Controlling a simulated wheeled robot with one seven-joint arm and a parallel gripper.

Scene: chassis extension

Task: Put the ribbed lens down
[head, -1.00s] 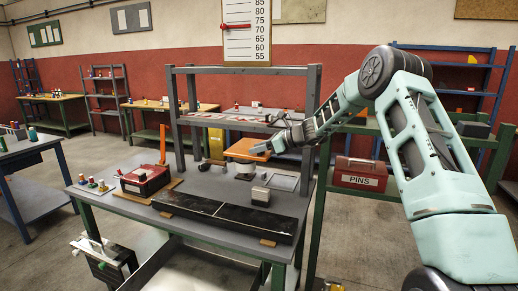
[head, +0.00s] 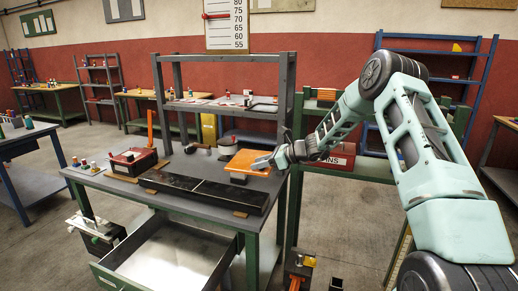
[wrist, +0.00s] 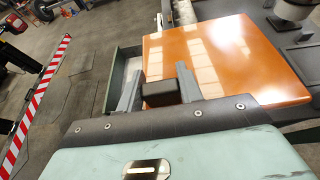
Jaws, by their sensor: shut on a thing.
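The ribbed lens, which I take to be the flat, glossy orange square panel (head: 247,162), is over the right part of the grey workbench (head: 205,208). No ribs can be made out. It also fills the upper right of the wrist view (wrist: 225,60). My gripper (head: 262,163) is at the panel's right edge in the head view. In the wrist view, my gripper's fingers (wrist: 158,88) flank a dark block (wrist: 162,94) at the panel's near edge.
A long black tray (head: 205,188) lies along the bench front. A red box (head: 133,161) stands at the left, and a grey shelf frame (head: 290,108) rises behind. A large open metal drawer (head: 172,262) juts out below. A striped red-white bar (wrist: 38,102) lies left in the wrist view.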

